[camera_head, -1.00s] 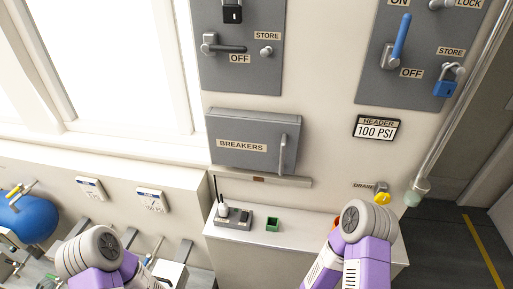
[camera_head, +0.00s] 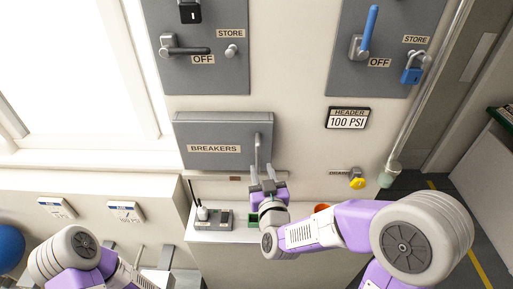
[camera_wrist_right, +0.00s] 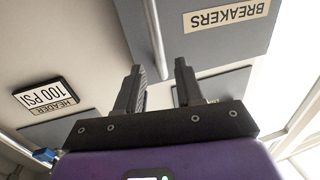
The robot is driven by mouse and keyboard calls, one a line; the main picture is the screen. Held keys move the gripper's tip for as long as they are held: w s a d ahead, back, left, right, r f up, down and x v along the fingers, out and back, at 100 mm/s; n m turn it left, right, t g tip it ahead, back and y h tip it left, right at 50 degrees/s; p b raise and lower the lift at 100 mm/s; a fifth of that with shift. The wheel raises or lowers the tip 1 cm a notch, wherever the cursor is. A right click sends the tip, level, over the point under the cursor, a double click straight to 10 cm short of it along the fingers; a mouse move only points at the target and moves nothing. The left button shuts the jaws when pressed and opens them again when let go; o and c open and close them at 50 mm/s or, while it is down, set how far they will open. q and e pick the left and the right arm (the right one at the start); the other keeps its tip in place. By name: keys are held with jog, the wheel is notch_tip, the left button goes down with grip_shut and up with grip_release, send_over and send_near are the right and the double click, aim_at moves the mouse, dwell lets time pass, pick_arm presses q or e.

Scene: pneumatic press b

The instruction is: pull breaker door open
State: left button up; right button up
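The grey breaker door (camera_head: 215,133), labelled BREAKERS, is closed on the wall box. Its upright bar handle (camera_head: 257,150) is at the door's right side. My right gripper (camera_head: 265,175) is just below the handle's lower end, with its fingers pointing up at it. In the right wrist view the two dark fingers (camera_wrist_right: 158,85) are apart with nothing between them, and the handle (camera_wrist_right: 155,38) runs ahead of the gap. The fingers do not appear to be around it. My left arm shows at the lower left; its gripper is out of frame.
A ledge (camera_head: 190,215) below the door holds a small grey device (camera_head: 213,222) and a green box. A gauge sign (camera_head: 348,118), a yellow valve knob (camera_head: 357,183) and a vertical pipe (camera_head: 412,110) are to the right. Lever panels (camera_head: 205,75) hang above.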

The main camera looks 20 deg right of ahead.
aim_at(258, 155)
jog(key=w, duration=0.7)
jog(key=shift+w+d+r+p, duration=0.2)
jog(key=shift+d+r+p, duration=0.05)
jog(key=shift+d+p, duration=0.15)
grip_shut()
